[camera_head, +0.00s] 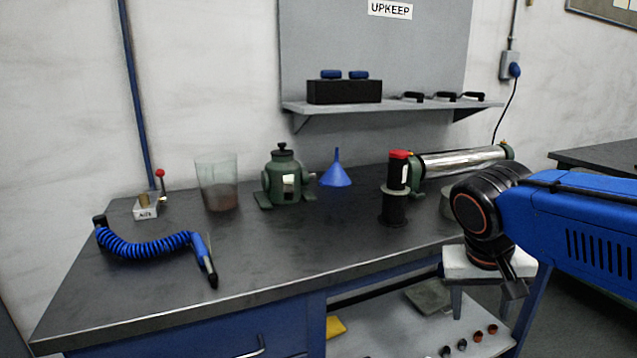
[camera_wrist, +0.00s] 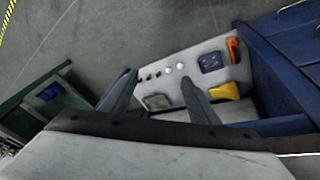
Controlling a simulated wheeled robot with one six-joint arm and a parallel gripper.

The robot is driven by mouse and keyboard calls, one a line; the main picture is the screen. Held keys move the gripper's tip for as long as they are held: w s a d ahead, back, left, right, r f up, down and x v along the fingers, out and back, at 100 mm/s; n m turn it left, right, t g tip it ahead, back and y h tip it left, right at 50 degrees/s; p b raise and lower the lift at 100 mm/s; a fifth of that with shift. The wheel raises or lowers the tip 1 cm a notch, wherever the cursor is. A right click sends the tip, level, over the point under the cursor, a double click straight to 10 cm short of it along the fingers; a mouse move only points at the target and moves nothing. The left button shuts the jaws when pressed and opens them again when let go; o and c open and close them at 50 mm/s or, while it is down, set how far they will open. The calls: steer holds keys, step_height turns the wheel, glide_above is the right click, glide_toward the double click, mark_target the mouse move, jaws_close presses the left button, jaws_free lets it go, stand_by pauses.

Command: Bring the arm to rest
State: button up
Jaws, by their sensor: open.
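My gripper (camera_head: 486,296) hangs at the right of the head view, in front of the workbench's right end, pointing down below a black wrist joint. In the wrist view my gripper (camera_wrist: 159,78) shows two dark fingers spread apart with nothing between them. Below them, apart from the fingers, lies a pale lower shelf (camera_wrist: 205,55) with small parts on it. My blue arm reaches in from the right edge of the head view and is bent at the wrist.
The bench front is clear.

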steer(key=s+f+n+t+y, duration=0.2)
steer(key=s+f, duration=0.5)
steer(key=shift+s+a+n+y, duration=0.15)
steer(key=shift+n+y, duration=0.25)
steer(key=shift+f, duration=0.1)
stand_by(0.4)
